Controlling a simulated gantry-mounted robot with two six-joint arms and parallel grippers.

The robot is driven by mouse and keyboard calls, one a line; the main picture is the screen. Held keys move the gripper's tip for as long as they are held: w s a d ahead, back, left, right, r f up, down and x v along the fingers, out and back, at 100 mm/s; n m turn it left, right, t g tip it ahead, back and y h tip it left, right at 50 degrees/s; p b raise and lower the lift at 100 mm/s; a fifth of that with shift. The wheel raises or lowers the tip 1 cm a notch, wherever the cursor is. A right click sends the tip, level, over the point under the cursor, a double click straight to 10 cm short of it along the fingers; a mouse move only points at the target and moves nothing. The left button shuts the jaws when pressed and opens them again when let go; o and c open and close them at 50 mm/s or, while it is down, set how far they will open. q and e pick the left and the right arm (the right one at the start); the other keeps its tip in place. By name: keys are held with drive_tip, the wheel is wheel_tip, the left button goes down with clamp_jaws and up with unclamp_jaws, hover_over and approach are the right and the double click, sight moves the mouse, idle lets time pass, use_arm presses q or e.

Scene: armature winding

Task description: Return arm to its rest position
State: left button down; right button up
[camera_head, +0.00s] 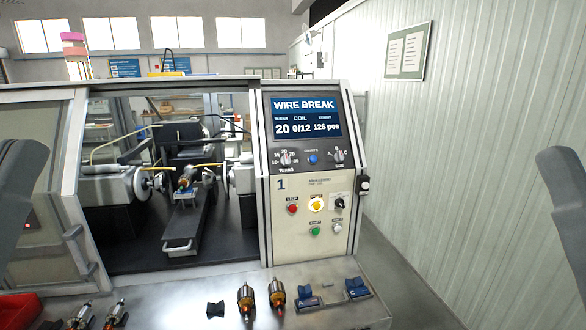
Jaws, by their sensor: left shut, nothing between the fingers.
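A grey part of my left arm (22,200) stands at the left edge of the head view. A grey part of my right arm (566,205) stands at the right edge. The fingers of both grippers are outside the picture. Both visible arm parts are clear of the winding machine (170,87). An armature (184,183) sits in the middle of the machine's open bay, between the two side heads.
Two armatures (246,300) (277,297) lie on the front bench (345,312), beside a small black block (215,309) and two blue blocks (307,298) (356,287) marked A and C. More armatures (80,316) and a red bin (18,310) are at lower left. Panel buttons (315,204) face the bench.

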wheel_tip(320, 180, up, 26)
drive_tip(key=p, duration=2.3)
drive_tip(key=shift+r, duration=0.2)
